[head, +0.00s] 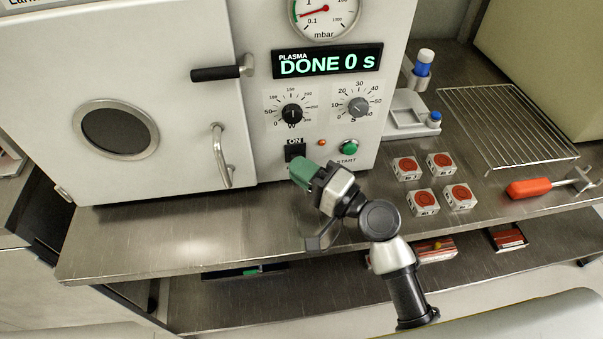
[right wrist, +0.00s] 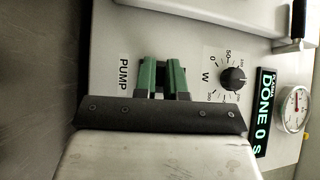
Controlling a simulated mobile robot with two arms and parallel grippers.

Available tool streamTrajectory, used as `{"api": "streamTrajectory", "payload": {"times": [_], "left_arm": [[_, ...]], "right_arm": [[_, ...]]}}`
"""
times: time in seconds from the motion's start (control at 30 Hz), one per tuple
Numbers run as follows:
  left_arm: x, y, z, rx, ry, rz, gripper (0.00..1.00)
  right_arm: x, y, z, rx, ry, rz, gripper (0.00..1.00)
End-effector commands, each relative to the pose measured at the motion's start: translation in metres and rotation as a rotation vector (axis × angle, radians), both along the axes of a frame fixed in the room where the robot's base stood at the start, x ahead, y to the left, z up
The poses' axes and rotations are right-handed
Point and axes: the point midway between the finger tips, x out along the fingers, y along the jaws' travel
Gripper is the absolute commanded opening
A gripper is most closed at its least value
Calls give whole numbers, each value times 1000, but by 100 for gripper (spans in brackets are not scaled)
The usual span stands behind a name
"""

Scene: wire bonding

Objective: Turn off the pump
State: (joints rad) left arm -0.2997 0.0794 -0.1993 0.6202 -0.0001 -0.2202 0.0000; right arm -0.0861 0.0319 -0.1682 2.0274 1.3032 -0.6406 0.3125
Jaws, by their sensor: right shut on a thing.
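The plasma machine's front panel shows a black pump switch (head: 295,151) with the word ON above it. My right gripper (head: 300,172) has green fingers and is at the panel just below the ON label, covering the lower part of the switch. In the right wrist view its two green fingers (right wrist: 162,76) are at the panel beside the PUMP label (right wrist: 124,74), with a narrow gap between them. They are shut on the switch, which is mostly hidden there. My left gripper is not in view.
The display (head: 327,62) reads PLASMA DONE 0 s. A W knob (head: 291,114), a second knob (head: 358,107) and a green START button (head: 349,146) are nearby. The door handle (head: 221,155) is left of the switch. Several red-topped boxes (head: 423,201) stand at the right.

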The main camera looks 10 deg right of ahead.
Motion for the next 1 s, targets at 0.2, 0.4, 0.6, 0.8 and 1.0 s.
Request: {"api": "streamTrajectory", "payload": {"times": [0.2,0.4,0.6,0.8,1.0], "left_arm": [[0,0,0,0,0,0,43],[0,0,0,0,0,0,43],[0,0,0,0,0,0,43],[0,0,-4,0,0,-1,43],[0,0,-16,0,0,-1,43]], "right_arm": [[0,0,-1,-2,2,2,0],[0,0,-1,-2,2,2,21],[0,0,-1,-2,1,1,21],[-8,-9,-5,-4,3,-1,21],[-36,-36,-12,-7,4,1,21]]}}
